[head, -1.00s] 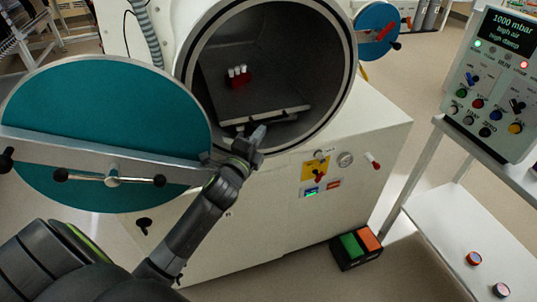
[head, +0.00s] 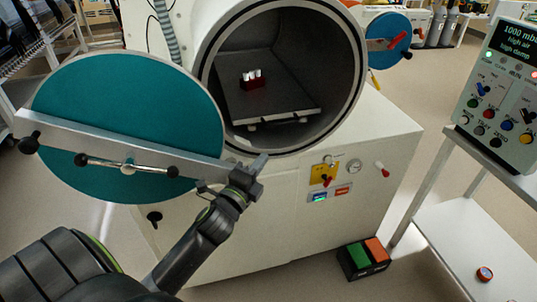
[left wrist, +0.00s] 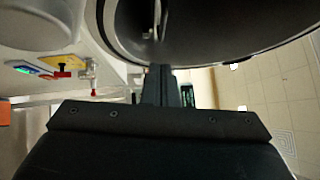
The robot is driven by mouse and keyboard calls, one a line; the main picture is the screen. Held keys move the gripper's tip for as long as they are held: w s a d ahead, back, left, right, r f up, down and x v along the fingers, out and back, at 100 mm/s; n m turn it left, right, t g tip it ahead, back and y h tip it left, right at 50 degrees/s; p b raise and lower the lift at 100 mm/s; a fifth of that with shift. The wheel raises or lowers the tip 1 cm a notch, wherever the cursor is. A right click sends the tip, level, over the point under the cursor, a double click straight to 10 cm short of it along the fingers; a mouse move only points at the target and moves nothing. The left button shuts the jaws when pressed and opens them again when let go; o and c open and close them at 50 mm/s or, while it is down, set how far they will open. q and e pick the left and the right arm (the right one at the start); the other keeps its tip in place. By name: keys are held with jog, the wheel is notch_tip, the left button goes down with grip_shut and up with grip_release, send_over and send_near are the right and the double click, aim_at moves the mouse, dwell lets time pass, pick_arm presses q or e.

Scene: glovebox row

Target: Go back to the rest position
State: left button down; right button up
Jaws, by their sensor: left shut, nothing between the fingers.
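My left gripper (head: 260,163) is in front of the white cabinet, just below the lower rim of the round chamber opening (head: 230,130). Its fingers are shut and hold nothing; they also show in the left wrist view (left wrist: 168,85). The chamber is open, and its teal round door (head: 130,115) is swung out to the left, beside and behind my left arm. Inside, a dark tray (head: 285,100) carries a small red rack (head: 253,86) with several white-topped items. My right gripper is not in view.
The white cabinet (head: 300,240) has a yellow valve plate (head: 323,174) and a red-handled valve (head: 381,169) on its front. A green and orange pedal (head: 363,258) stands on the floor. A control panel (head: 500,110) on a white stand is at the right.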

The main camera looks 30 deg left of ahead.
pick_arm(q)
jog(key=s, duration=0.3)
jog(key=shift+s+d+f, duration=0.1)
jog(key=shift+d+f, duration=0.05)
jog(key=shift+f, duration=0.05)
jog(key=a+f+n+g+y, duration=0.1)
jog(key=a+f+n+g, duration=0.15)
jog(key=f, duration=0.65)
jog(key=a+f+n+g, duration=0.1)
jog(key=f+n+g, duration=0.15)
jog(key=f, duration=0.75)
jog(key=s+f+n+g, duration=0.3)
jog(key=s+f, duration=0.2)
jog(key=f, duration=0.6)
jog(key=s+f+n+g, duration=0.25)
jog(key=s+f, duration=0.35)
jog(key=f, duration=0.5)
jog(key=s+d+f+n+g, duration=0.2)
jog(key=s+f, duration=0.4)
jog(key=s, duration=0.3)
jog(key=s+d+f+n+g+h, duration=0.1)
jog(key=s+f, duration=0.4)
jog(key=s, duration=0.5)
jog(key=s+d+f+n+g, duration=0.3)
jog(key=s+f+n+g, duration=0.1)
jog(key=s, duration=0.5)
notch_tip(320, 180, down, 3)
jog(key=shift+s+d+r+n+g+h, duration=0.15)
jog(key=shift+s+n+g+h, duration=0.2)
jog(key=shift+n, duration=0.5)
